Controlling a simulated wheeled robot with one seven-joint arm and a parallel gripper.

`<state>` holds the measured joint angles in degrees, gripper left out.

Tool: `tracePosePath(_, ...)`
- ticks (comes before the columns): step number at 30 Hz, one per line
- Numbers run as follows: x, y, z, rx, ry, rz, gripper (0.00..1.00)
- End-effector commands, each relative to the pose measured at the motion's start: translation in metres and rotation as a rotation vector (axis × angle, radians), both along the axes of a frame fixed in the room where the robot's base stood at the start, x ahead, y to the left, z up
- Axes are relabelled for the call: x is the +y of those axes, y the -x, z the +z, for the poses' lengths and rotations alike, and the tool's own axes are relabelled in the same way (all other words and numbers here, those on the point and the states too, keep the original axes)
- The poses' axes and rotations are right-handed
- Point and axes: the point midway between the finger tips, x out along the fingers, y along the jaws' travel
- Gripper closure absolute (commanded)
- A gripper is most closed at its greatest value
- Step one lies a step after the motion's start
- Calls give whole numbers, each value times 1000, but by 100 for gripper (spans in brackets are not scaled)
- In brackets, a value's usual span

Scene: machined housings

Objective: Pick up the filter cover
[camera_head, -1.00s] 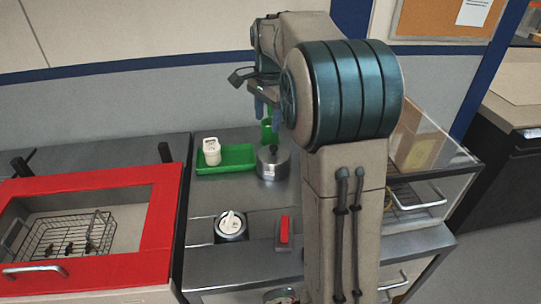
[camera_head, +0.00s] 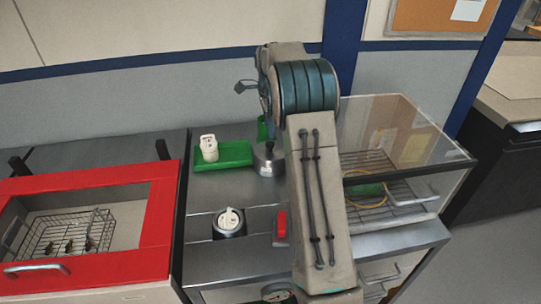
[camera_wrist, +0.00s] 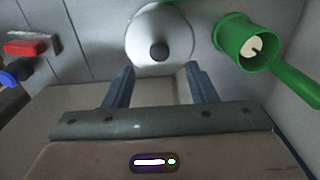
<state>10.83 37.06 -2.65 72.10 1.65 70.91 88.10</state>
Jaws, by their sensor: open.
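A round pale metal cover with a dark central knob (camera_wrist: 159,28) lies ahead of my gripper (camera_wrist: 160,68) in the wrist view; it is probably the filter cover. In the head view a grey round body with a dark knob (camera_head: 267,165), partly hidden by my arm, looks like the same thing, right of the green tray (camera_head: 237,153). My gripper is open and empty. Its two fingers point toward the cover, one on each side of the knob line, without visible contact.
A white canister (camera_head: 209,148) stands on the green tray. A green cup with a handle (camera_wrist: 240,42) is right of the cover. A white-topped round fitting (camera_head: 229,222) and red block (camera_head: 281,225) are nearer. A red-framed bin and clear-walled case flank the bench.

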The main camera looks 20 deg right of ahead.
Motion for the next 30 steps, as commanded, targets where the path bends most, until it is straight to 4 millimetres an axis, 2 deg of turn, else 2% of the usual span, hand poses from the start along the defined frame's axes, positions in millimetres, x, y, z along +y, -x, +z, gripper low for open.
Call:
tracePosePath(3,0,0,-13,2,-1,0,48)
tracePosePath(8,0,1,-22,2,-1,0,48)
tracePosePath(17,-2,2,-63,3,-2,1,48)
tracePosePath(25,-1,1,-69,-1,-1,2,48)
tracePosePath(26,-1,1,-69,-1,-1,2,51)
tracePosePath(30,-1,1,-69,-1,-1,2,90)
